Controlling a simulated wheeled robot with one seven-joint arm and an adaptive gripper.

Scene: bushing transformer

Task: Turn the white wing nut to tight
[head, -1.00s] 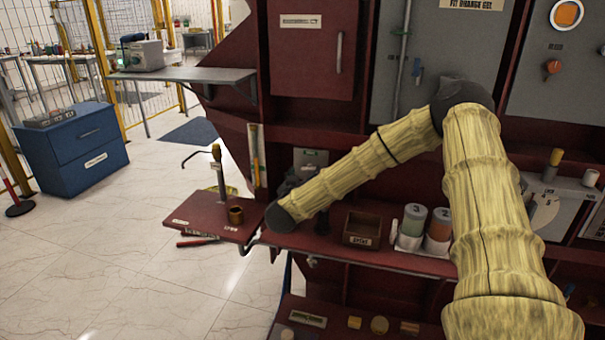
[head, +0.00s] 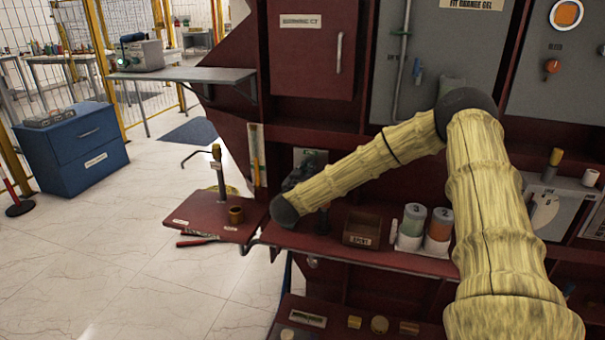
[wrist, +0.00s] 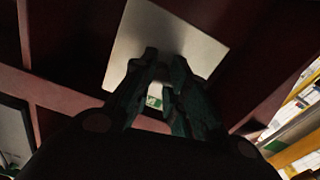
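I cannot make out the white wing nut in either view; it may be hidden by my gripper. In the wrist view my gripper (wrist: 163,66) has its two dark fingers in front of a pale plate (wrist: 133,40) fixed in a dark red frame. The fingertips are close together with a narrow gap, and I cannot tell whether anything is between them. A small green and white label shows between the fingers lower down. In the head view the plate (head: 318,157) is partly covered and the gripper is a small dark shape beyond my wrist.
A dark red shelf holds a small labelled box (head: 361,229) and two numbered cylinders (head: 412,220) (head: 439,224). A grey panel (head: 570,205) is at right.

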